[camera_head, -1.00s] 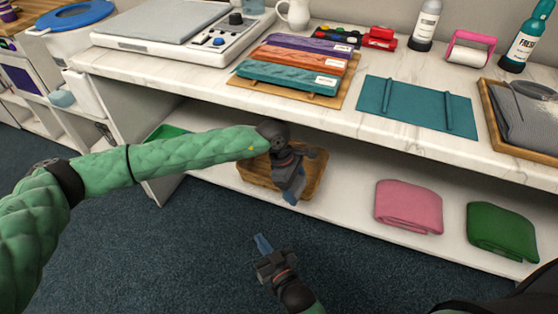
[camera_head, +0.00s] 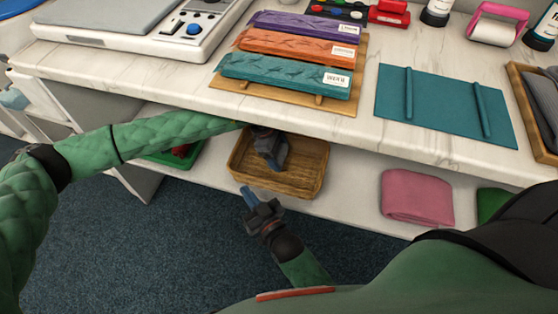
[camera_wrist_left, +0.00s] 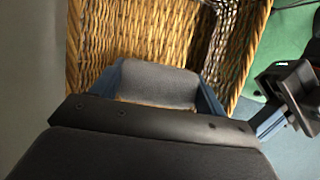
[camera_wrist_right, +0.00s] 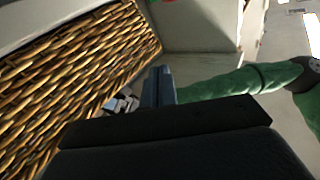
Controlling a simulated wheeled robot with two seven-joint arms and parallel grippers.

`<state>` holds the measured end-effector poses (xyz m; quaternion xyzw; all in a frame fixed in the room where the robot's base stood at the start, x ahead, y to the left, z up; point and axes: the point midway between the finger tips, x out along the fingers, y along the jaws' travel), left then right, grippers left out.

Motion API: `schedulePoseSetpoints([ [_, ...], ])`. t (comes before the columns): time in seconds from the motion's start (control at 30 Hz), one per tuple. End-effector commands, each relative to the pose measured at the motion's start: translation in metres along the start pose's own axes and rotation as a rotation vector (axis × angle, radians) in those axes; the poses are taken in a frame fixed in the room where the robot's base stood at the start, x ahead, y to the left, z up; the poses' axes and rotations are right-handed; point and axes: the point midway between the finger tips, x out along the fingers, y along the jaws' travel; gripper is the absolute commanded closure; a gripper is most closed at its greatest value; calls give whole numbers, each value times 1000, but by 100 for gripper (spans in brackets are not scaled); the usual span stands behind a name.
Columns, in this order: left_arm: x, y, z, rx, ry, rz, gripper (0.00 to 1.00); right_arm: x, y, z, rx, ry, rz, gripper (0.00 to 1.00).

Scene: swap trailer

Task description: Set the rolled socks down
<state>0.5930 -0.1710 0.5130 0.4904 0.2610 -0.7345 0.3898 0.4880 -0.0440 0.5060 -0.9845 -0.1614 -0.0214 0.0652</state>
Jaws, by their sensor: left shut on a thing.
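The rolled socks (camera_wrist_left: 155,84) show in the left wrist view as a dark grey roll between the blue fingers of my left gripper (camera_wrist_left: 165,88). My left gripper is shut on them. In the head view my left gripper (camera_head: 270,158) is over the left part of a wicker basket (camera_head: 313,165) on the lower shelf. The socks are hard to make out there. The basket's woven side fills much of the left wrist view (camera_wrist_left: 150,28). I cannot tell whether the socks touch its bottom. My right gripper (camera_head: 248,192) is shut and empty, in front of the basket.
The worktop (camera_head: 180,88) overhangs the lower shelf (camera_head: 345,207). A green tray (camera_head: 165,158) is left of the basket, and a folded pink towel (camera_head: 417,197) and a green towel (camera_head: 492,203) are to its right. Shelf room is free between basket and pink towel.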

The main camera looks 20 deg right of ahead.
Motion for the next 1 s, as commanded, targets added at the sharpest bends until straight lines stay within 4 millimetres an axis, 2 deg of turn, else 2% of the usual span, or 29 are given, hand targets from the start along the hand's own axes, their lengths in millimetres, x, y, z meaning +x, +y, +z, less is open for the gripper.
schedulePoseSetpoints([
  [0.4, 38, 0, -15, 0, -1, 0, 52, 5, -2, -24, -9, 76, -5, 100],
  [1.0, 40, 0, -16, 1, -1, 0, 52, 6, -2, -36, -12, 109, -6, 100],
])
